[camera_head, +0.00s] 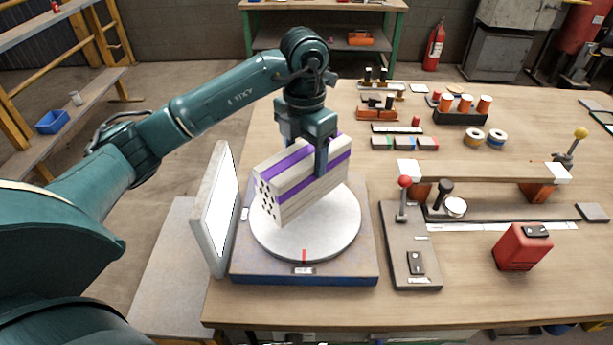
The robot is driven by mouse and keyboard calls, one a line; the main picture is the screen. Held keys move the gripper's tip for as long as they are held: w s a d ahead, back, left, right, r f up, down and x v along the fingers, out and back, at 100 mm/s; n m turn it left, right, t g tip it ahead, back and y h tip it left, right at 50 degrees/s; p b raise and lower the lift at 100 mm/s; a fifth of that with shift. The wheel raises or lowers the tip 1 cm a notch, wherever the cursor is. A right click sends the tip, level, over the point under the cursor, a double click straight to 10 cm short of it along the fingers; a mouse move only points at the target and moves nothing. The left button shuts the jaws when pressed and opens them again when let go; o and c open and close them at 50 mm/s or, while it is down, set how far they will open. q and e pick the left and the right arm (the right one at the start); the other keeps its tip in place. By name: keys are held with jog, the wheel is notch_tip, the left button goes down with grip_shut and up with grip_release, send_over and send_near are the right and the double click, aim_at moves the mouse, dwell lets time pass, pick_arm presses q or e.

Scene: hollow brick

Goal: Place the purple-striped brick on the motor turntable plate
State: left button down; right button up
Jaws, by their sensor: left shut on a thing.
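The purple-striped brick (287,196) is a pale block with purple bands and several holes in its near end face. My left gripper (318,160) comes down from above and is shut on the brick, with one finger showing on its right side. The round grey motor turntable plate (325,240) sits on a blue-edged base at the left of the table. The brick is over the plate, turned at an angle; I cannot tell whether its underside touches the plate. A red mark (304,256) shows at the plate's front. My right gripper is not in view.
A white upright panel (216,210) stands close left of the turntable. A lever fixture with a red knob (404,182) stands to its right. A red box (521,247), a raised wooden bar (484,171) and several spools lie further right. The table's front strip is clear.

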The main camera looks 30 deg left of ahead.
pick_arm(q)
jog(key=shift+w+f+p, duration=0.1)
jog(key=shift+f+p, duration=0.2)
jog(key=shift+f, duration=2.3)
jog(key=shift+f, duration=0.2)
jog(key=shift+c, duration=1.6)
grip_release()
notch_tip(320, 180, up, 12)
jog(key=shift+r+b, duration=0.2)
jog(key=shift+b, duration=0.3)
